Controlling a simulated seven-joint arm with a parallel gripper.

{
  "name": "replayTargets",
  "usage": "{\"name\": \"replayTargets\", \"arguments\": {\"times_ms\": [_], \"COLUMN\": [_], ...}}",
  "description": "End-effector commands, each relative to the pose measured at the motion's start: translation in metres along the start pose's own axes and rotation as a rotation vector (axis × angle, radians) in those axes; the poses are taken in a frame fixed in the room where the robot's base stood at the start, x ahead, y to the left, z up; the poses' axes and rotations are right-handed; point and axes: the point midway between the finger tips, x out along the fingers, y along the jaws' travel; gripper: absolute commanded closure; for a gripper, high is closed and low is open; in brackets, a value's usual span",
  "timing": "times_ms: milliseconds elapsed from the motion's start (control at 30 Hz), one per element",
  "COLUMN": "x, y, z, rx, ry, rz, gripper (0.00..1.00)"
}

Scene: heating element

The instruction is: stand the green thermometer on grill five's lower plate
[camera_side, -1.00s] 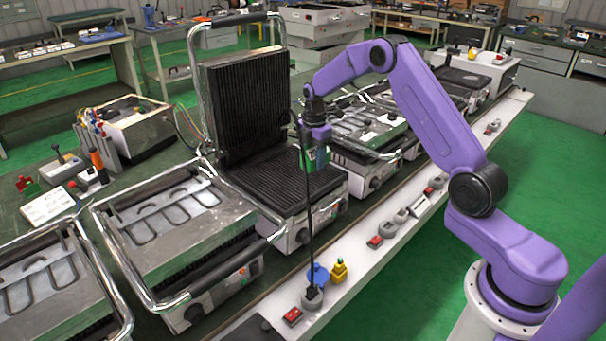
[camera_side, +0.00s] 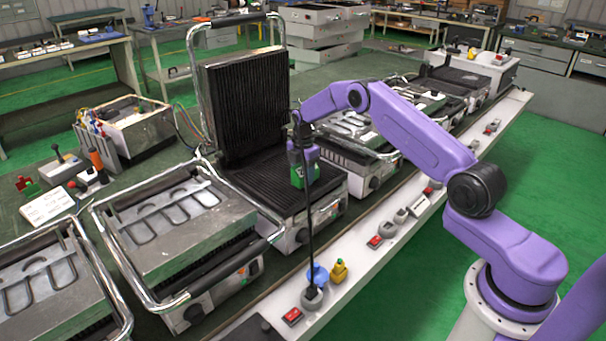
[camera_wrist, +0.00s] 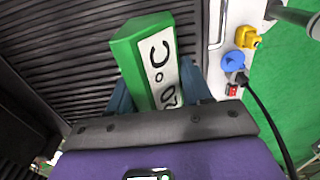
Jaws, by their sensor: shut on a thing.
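The green thermometer (camera_side: 303,175) is in my gripper (camera_side: 300,158), over the ribbed lower plate (camera_side: 258,187) of the open grill, towards its front right. The side view does not show clearly whether its bottom touches the plate. In the wrist view the thermometer (camera_wrist: 150,62) shows a green casing and a white face with black "°C" marks. My gripper's fingers (camera_wrist: 160,92) are shut around it. The grill's ribbed upper plate (camera_side: 245,105) stands raised at the back.
Closed grills stand to the left (camera_side: 180,225) and right (camera_side: 350,130) of the open one. A white ledge (camera_side: 365,265) with sockets runs in front, with a blue plug (camera_side: 317,275) and a yellow one (camera_side: 338,271). A black cable (camera_side: 309,215) rises in front of the grill.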

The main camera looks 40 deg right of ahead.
Motion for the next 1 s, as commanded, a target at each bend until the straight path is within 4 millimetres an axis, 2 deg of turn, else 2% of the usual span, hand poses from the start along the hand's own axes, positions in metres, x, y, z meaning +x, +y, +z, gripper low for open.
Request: {"name": "replayTargets", "arguments": {"times_ms": [367,400,433,467,767,867,1000], "x": [0.004,0.003,0.003,0.003,0.002,-0.004,-0.026], "y": [0.001,0.000,0.000,0.000,0.000,0.001,0.001], "z": [0.000,0.000,0.000,0.000,0.000,0.000,0.000], "rx": [0.000,0.000,0.000,0.000,0.000,0.000,0.000], "ry": [0.000,0.000,0.000,0.000,0.000,-0.001,-0.001], "rz": [0.002,0.002,0.002,0.002,0.002,0.003,0.006], "gripper": [0.86,0.38,0.28,0.26,0.26,0.26,0.26]}}
